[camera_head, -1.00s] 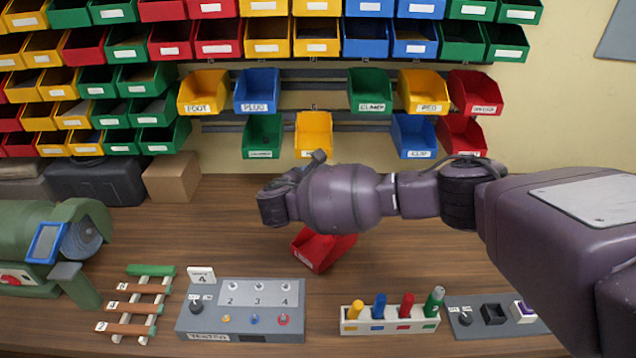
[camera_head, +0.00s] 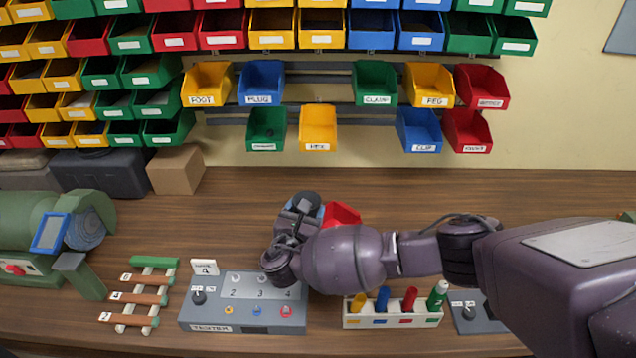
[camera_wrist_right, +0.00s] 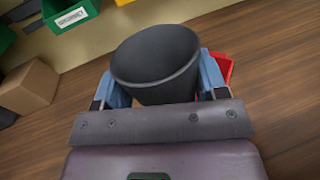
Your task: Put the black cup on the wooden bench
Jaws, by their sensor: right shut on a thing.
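The black cup (camera_wrist_right: 155,65) is between the blue fingers of my right gripper (camera_wrist_right: 162,85) in the wrist view, with its open rim facing up and away. In the head view the cup (camera_head: 306,199) shows as a dark round shape at the end of my right gripper (camera_head: 303,212), over the middle of the wooden bench (camera_head: 235,215). The gripper is shut on the cup. Whether the cup's base touches the bench is hidden. My left gripper is not in view.
A red bin (camera_head: 342,214) lies on the bench right beside the cup. A grey tester box (camera_head: 210,318) and a white rack with coloured pegs (camera_head: 392,321) stand in front. A cardboard box (camera_head: 177,170) stands at the back left. Bench is clear behind the gripper.

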